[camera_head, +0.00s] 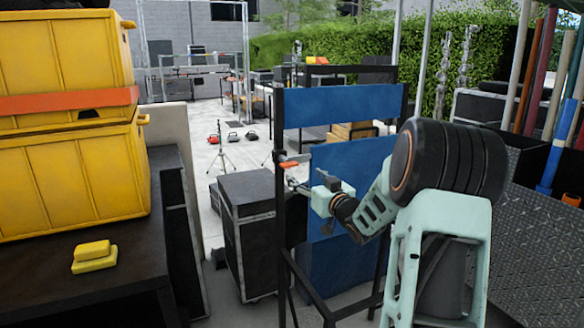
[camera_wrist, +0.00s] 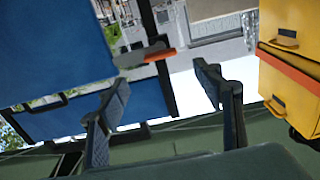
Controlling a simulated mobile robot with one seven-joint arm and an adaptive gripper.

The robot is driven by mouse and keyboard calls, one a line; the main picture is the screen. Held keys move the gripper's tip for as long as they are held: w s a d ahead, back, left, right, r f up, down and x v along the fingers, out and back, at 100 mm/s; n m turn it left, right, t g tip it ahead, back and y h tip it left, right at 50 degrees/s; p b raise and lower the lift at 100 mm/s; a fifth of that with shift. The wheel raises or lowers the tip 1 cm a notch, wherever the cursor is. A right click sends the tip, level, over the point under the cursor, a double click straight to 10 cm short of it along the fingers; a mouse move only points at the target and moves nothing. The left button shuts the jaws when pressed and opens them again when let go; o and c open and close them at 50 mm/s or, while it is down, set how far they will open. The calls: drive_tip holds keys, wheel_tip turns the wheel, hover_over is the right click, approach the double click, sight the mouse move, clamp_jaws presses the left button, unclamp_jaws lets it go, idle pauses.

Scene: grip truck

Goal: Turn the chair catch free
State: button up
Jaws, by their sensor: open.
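The chair (camera_head: 345,105) has blue panels in a black frame and stands in the middle of the head view. In the wrist view its blue panels (camera_wrist: 55,45) fill the left side. The catch, with an orange end (camera_head: 287,164) and a grey part, sits on the chair's left frame post. In the wrist view the catch (camera_wrist: 160,55) lies beyond my fingertips, roughly between them. My gripper (camera_head: 293,184) is just below the catch in the head view. In the wrist view my gripper (camera_wrist: 160,78) is open, with nothing between its fingers. I see no contact with the catch.
Yellow crates (camera_head: 70,110) with an orange strap stand on a dark table (camera_head: 120,265) at left, beside a small yellow block (camera_head: 94,256). A black case (camera_head: 250,230) stands left of the chair. Poles and a dark ramp (camera_head: 535,220) are at right.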

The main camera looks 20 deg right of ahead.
sight(291, 166)
drive_tip(key=w, duration=0.5)
drive_tip(key=w+p, duration=0.1)
drive_tip(key=w, duration=0.4)
drive_tip(key=shift+a, duration=0.2)
clamp_jaws()
drive_tip(key=shift+f, duration=0.1)
drive_tip(key=shift+f+n+b, duration=0.1)
drive_tip(key=shift+n+b, duration=0.2)
drive_tip(key=shift+b, duration=0.1)
drive_tip(key=shift+n+b, duration=8.6)
drive_tip(key=shift+b, duration=0.1)
